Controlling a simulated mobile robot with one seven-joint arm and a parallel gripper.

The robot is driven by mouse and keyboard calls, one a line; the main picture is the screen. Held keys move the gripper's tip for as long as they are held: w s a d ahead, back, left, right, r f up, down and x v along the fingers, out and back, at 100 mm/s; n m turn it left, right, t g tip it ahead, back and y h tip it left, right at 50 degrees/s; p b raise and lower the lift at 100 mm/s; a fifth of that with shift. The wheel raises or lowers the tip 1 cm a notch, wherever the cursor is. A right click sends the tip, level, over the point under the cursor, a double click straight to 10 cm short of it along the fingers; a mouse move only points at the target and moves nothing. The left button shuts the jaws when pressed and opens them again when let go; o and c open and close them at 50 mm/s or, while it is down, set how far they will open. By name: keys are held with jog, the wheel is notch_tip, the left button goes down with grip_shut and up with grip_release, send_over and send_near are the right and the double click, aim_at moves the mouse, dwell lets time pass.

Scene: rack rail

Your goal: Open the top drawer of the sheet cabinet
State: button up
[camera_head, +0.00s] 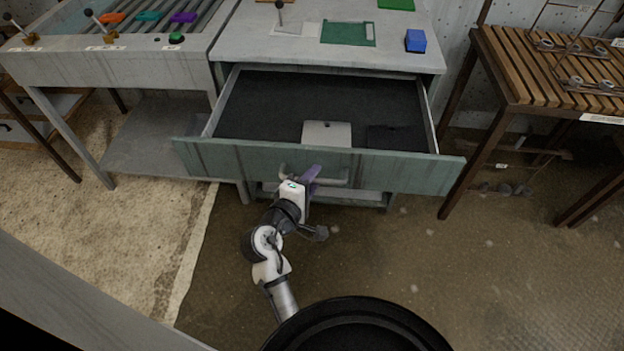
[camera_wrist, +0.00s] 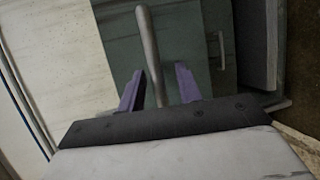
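The sheet cabinet (camera_head: 330,47) stands in the middle of the head view. Its top drawer (camera_head: 240,165) is pulled far out, with a green-grey front and a dark inner floor. A grey bar handle (camera_head: 328,180) is on the drawer front; it also shows in the wrist view (camera_wrist: 149,50). My gripper (camera_head: 311,176) is at the handle, with purple fingers. In the wrist view my gripper (camera_wrist: 159,80) is open, one finger on each side of the bar, with gaps showing. The exact depth of the fingers around the bar is unclear.
A light grey sheet (camera_head: 327,133) lies in the drawer. A blue block (camera_head: 415,41) and a green-framed panel (camera_head: 348,33) are on the cabinet top. A roller table (camera_head: 120,60) stands left, a slatted wooden table (camera_head: 540,75) right. The floor at front right is clear.

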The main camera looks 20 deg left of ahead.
jog(key=d+b+v, duration=0.1)
jog(key=v, duration=0.6)
jog(key=shift+s+a+b, duration=0.25)
jog(key=shift+a+b, duration=0.1)
jog(key=shift+a, duration=0.1)
